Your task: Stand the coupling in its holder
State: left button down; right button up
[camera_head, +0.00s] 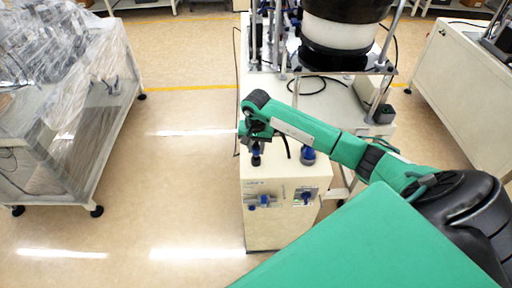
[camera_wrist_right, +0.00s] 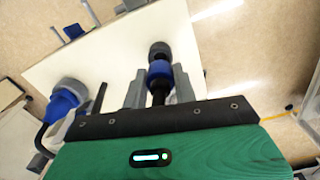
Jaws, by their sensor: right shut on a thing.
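My right gripper (camera_head: 255,141) reaches in from the right and hangs over the top of a cream cabinet. In the right wrist view, its grey fingers (camera_wrist_right: 160,91) are shut on a black and blue coupling (camera_wrist_right: 159,72). The coupling also shows in the head view (camera_head: 256,153), below the gripper and roughly upright. A dark round end lies at its far tip; I cannot tell whether this is part of the coupling or a holder under it. I cannot clearly make out a separate holder. My left gripper is out of view.
A blue fitting with a grey ring (camera_head: 308,155) stands on the cream cabinet (camera_head: 270,181), right of the coupling. The cabinet front has blue fittings. Behind stands a black and white bowl feeder (camera_head: 342,35). Open floor lies left of the cabinet.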

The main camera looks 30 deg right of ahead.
jog(key=shift+f+b, duration=0.2)
jog(key=shift+b, duration=0.65)
dwell(1.2)
jog(key=shift+f+b, duration=1.2)
dwell(0.4)
jog(key=o, duration=1.4)
jog(key=shift+c, duration=0.2)
jog(key=shift+r, duration=0.1)
jog(key=shift+r+p, duration=1.4)
jog(key=shift+r, duration=2.15)
